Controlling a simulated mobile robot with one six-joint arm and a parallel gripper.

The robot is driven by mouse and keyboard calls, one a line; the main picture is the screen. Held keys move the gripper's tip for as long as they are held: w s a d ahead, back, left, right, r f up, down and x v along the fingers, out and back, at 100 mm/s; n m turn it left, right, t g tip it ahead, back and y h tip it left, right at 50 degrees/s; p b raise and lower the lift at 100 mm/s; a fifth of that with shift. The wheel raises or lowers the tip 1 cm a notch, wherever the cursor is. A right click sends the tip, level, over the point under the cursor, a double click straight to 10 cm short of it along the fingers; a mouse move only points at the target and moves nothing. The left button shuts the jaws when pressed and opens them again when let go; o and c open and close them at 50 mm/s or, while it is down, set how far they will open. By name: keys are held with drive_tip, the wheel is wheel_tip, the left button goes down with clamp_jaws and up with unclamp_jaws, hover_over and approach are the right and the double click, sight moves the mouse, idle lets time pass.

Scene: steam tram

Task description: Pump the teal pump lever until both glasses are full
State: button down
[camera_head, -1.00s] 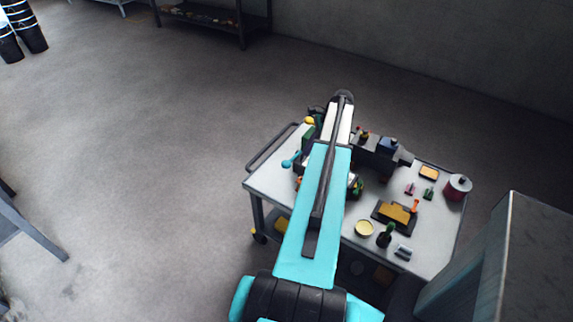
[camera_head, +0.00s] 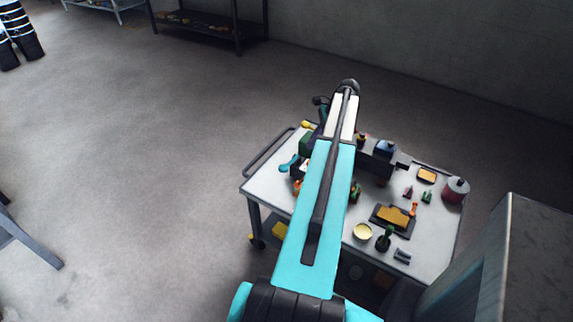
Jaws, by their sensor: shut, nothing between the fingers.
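A teal lever-like piece (camera_head: 288,163) with a rounded end sticks out at the left side of the trolley top. It belongs to, or stands beside, a dark apparatus that my arm largely covers. I cannot make out the two glasses or their fill; my arm may hide them. My cyan and white arm reaches up across the trolley to a black joint (camera_head: 348,86). My gripper's fingers cannot be made out, so I cannot tell whether they touch the lever.
The grey trolley (camera_head: 265,190) holds a dark tray with a yellow block (camera_head: 394,215), a yellow round dish (camera_head: 363,231), a pink-grey canister (camera_head: 455,190) and small items. A grey box-like surface (camera_head: 525,235) stands at right. The floor (camera_head: 150,160) left of the trolley is open.

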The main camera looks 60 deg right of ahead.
drive_tip(key=w+a+f+n+g+y, duration=0.1)
drive_tip(key=w+a+f+n, duration=0.2)
drive_tip(key=w+a+f, duration=0.45)
drive_tip(key=w+a+f+n+g, duration=0.25)
drive_tip(key=w+a+f, duration=0.2)
drive_tip(key=a, duration=0.65)
drive_tip(key=w+a+f+n+g, duration=0.1)
drive_tip(key=a+f+n, duration=0.35)
drive_tip(key=a, duration=0.35)
drive_tip(key=w+a+f+n+g, duration=0.1)
drive_tip(key=a+f+n, duration=0.2)
drive_tip(key=a+f, duration=0.45)
drive_tip(key=s+a+f+n+g+h, duration=0.1)
drive_tip(key=s+a+f+n, duration=0.25)
drive_tip(key=a, duration=0.55)
drive_tip(key=s+a+f+n+g, duration=0.2)
drive_tip(key=s+a+n, duration=0.15)
drive_tip(key=a, duration=0.65)
drive_tip(key=s+a+f+n+g+h, duration=0.1)
drive_tip(key=s+a+f+n+h, duration=0.2)
drive_tip(key=s+a+n, duration=0.6)
drive_tip(key=shift+s+a+f, duration=0.75)
drive_tip(key=shift+s+f, duration=0.1)
drive_tip(key=shift+s, duration=0.4)
drive_tip(key=shift+g, duration=0.25)
